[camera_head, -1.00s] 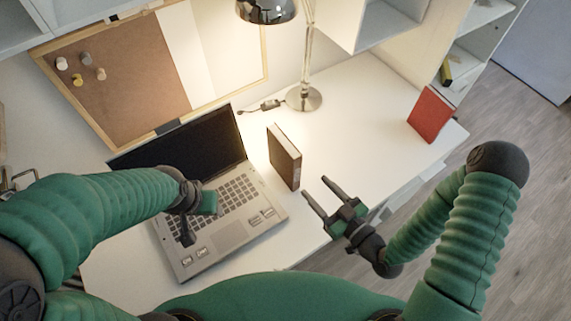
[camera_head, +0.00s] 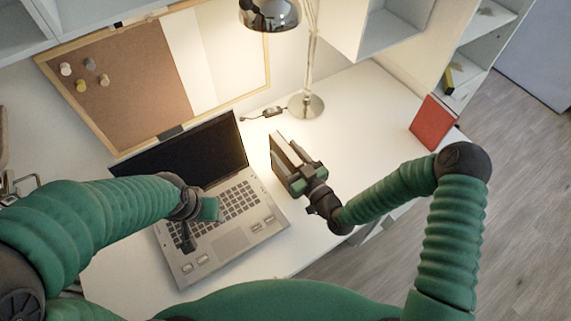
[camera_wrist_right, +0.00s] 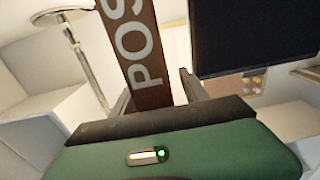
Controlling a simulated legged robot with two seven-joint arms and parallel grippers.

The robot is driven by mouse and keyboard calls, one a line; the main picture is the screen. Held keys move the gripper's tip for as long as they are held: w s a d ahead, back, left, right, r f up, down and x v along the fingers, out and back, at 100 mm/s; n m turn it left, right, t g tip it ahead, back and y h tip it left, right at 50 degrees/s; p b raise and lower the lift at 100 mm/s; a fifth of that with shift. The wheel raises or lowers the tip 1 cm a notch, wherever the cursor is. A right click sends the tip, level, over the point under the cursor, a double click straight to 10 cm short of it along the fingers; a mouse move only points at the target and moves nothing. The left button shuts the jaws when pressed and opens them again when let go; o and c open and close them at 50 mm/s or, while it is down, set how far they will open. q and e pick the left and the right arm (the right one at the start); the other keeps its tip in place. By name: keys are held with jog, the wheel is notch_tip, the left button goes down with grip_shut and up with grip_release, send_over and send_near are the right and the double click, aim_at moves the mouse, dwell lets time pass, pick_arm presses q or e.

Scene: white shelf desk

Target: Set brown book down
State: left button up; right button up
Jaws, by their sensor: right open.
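The brown book (camera_head: 277,152) stands upright on the white desk, just right of the laptop. My right gripper (camera_head: 290,153) is at the book and covers much of it in the head view. In the right wrist view the book's brown spine with pale letters (camera_wrist_right: 146,50) rises between the two open fingers (camera_wrist_right: 157,92). Whether a finger touches the book cannot be told. My left gripper (camera_head: 197,222) is over the laptop keyboard, and its jaws are not clear.
The open laptop (camera_head: 232,239) lies left of the book. A desk lamp (camera_head: 306,105) stands behind it. A red book (camera_head: 433,122) stands at the desk's right end. The desk surface (camera_head: 365,110) between the lamp and red book is clear.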

jog(key=shift+w+a, duration=0.1)
jog(key=shift+w, duration=0.2)
jog(key=shift+s, duration=0.1)
grip_shut()
dwell(1.1)
